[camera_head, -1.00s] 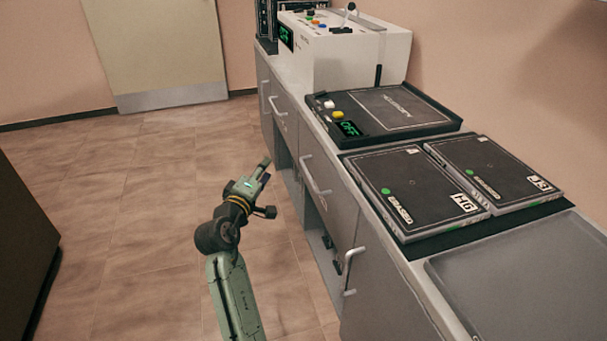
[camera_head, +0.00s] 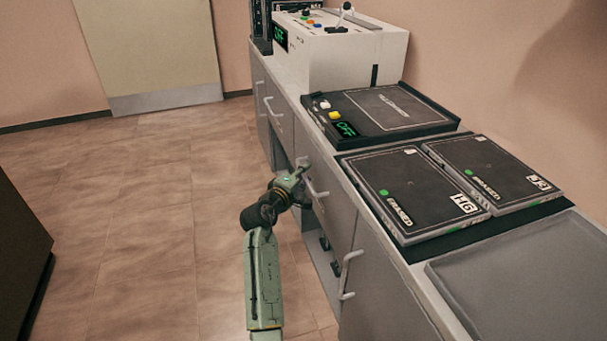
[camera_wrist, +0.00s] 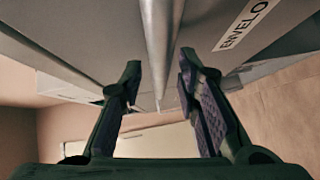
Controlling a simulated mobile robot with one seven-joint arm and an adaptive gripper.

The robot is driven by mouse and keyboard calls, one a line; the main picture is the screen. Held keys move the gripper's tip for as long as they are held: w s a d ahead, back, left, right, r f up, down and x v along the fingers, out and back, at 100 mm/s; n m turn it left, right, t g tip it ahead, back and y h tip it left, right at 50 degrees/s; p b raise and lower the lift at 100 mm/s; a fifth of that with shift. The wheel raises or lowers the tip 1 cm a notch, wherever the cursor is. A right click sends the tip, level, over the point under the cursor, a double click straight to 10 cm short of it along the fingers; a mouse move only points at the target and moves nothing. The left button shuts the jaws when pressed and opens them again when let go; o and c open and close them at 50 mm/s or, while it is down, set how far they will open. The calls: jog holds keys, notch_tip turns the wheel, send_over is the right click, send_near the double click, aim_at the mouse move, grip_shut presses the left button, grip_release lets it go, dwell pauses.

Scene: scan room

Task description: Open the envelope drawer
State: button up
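The envelope drawer (camera_head: 333,208) is a grey drawer front in the counter, closed, with a bar handle. In the wrist view the metal handle bar (camera_wrist: 161,45) runs down between the two fingers. My gripper (camera_wrist: 160,85) is open, with one finger on each side of the bar and a gap to each. In the head view my gripper (camera_head: 303,171) is at the upper end of this handle (camera_head: 315,188), partly covering it.
Other handles (camera_head: 272,112) (camera_head: 349,272) stick out along the counter front. On top are a white machine (camera_head: 345,62), a black unit reading OFF (camera_head: 390,112), two dark cassettes (camera_head: 415,195) and a grey tray (camera_head: 530,275).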

jog(key=shift+w, duration=0.15)
jog(key=shift+c, duration=0.2)
grip_shut()
dwell(0.7)
